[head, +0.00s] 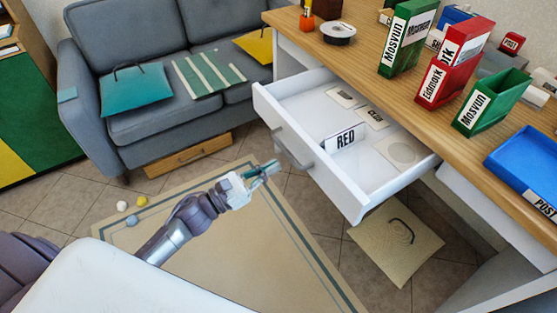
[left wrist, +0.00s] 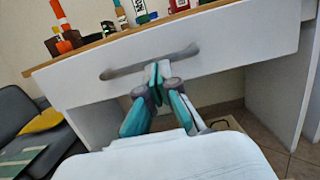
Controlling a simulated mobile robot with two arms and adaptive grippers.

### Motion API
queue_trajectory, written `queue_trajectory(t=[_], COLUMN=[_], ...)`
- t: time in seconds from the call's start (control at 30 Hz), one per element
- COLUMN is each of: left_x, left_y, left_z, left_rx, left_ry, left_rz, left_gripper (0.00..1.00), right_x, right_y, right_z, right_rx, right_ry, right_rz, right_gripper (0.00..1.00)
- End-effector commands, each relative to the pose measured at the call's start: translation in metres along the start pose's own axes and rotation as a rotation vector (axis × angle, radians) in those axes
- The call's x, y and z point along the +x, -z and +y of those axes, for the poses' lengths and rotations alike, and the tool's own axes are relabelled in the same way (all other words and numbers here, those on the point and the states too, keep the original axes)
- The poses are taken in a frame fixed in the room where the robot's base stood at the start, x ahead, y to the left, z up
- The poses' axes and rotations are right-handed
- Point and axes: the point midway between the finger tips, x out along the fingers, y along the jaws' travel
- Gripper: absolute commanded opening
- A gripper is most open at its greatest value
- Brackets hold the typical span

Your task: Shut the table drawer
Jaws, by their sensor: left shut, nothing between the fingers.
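The white table drawer (head: 358,192) is pulled out from under the wooden tabletop (head: 350,60) in the head view. Its grey bar handle (head: 292,148) is on the front face. Inside are a "RED" card (head: 345,138) and several flat items. My left gripper (head: 270,168) is shut and empty, just in front of the drawer front and near the handle. In the left wrist view, the shut fingertips (left wrist: 155,68) are in front of the drawer front (left wrist: 215,45), just below the handle (left wrist: 150,62); I cannot tell whether they touch it. My right gripper is not in view.
A grey sofa (head: 150,55) with cushions stands at the back left. Green and red holders (head: 447,72) and a blue tray (head: 525,165) stand on the tabletop. A bag with a dark handle (head: 385,245) lies on the floor below the drawer. A beige rug (head: 230,265) covers floor in front.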

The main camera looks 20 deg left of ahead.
Motion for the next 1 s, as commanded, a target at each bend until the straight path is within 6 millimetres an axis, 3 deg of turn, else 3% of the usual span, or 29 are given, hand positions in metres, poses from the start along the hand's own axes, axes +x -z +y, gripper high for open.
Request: queue_trajectory(t=[0.23,0.77,1.0], left_x=[0.024,0.030,0.062], left_y=[0.000,0.002,0.009], left_z=[0.000,0.000,0.000], left_rx=[0.000,-0.001,0.000], left_ry=[0.000,0.000,0.000], left_rz=[0.000,-0.001,-0.004], left_gripper=[0.00,0.00,0.00], right_x=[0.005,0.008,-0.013], right_y=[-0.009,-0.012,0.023], right_z=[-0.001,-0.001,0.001], right_rx=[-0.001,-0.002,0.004], right_ry=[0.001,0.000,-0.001], right_rz=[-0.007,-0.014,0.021], right_gripper=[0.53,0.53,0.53])
